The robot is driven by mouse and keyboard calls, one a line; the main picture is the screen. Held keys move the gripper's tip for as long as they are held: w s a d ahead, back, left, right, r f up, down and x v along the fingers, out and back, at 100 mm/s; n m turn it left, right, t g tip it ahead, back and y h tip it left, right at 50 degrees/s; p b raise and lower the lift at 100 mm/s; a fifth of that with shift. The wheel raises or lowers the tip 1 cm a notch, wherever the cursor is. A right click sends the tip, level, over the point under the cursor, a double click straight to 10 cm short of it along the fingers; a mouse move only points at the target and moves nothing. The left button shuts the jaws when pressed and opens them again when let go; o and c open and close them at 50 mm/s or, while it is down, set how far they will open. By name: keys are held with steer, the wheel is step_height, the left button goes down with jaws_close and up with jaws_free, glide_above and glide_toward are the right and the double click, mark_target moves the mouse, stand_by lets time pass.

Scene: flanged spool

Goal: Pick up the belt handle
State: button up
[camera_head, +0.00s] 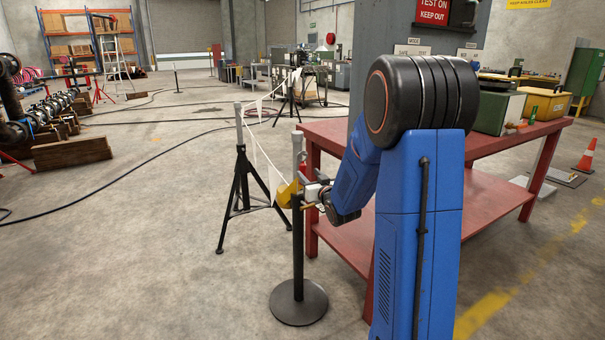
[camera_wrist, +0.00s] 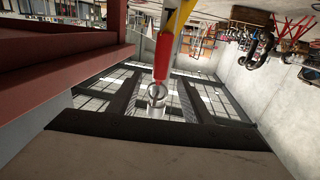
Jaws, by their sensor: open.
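A red cylinder with a metal ring at its end, which looks like the belt handle (camera_wrist: 163,58), hangs near the middle of the wrist view. A small red patch by the post top in the head view (camera_head: 303,168) may be the same piece. A black post (camera_head: 298,240) with a grey top stands on a round base. My gripper (camera_head: 297,192) is open at the post's upper part, just below the grey top. Yellow parts overlap the post there, and I cannot tell contact. A pale belt runs from the tripod stand (camera_head: 241,180) towards the post.
A red table (camera_head: 480,205) stands close on the right, beside my arm, its edge near the post. Its red frame also fills the left of the wrist view (camera_wrist: 60,65). Cables lie on the floor at left. The floor left of the tripod is mostly clear.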

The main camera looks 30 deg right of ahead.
mark_target(304, 169)
steer(key=shift+w+d+r, duration=0.1)
steer(key=shift+w+d, duration=0.05)
steer(key=shift+w, duration=1.2)
steer(key=shift+w+d+r, duration=0.1)
steer(key=shift+w+d, duration=0.05)
steer(key=shift+w, duration=1.2)
jaws_close()
